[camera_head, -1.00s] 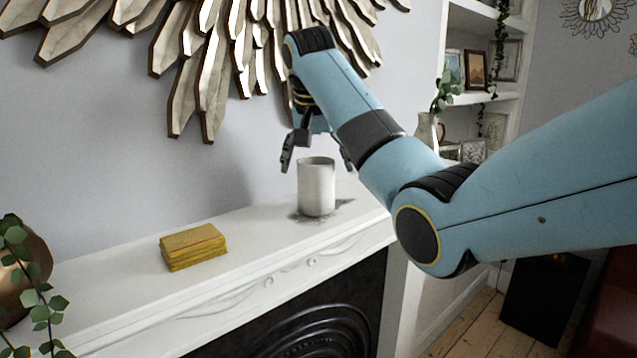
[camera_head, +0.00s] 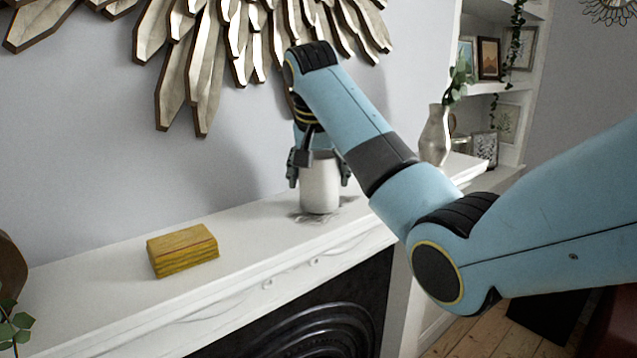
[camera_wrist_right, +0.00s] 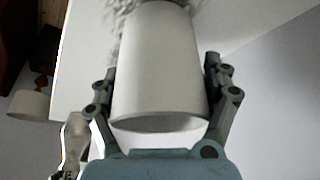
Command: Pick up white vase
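The white vase (camera_head: 320,186), a plain cylinder, stands upright on the white mantelpiece in the head view. My right gripper (camera_head: 319,172) points down over it, with one finger on each side of its upper part. In the right wrist view the vase (camera_wrist_right: 160,75) fills the space between the fingers of the right gripper (camera_wrist_right: 161,68). Narrow gaps seem to show between the fingers and its sides, so the gripper looks open around it. Part of the vase's rim is hidden by the gripper in the head view. My left gripper is not in view.
A yellow block-like stack (camera_head: 183,251) lies on the mantelpiece (camera_head: 255,248) to the left. A pale vase with leaves (camera_head: 436,135) stands behind my right arm. A gold sunburst ornament (camera_head: 205,70) hangs close above on the wall. The mantel between stack and white vase is clear.

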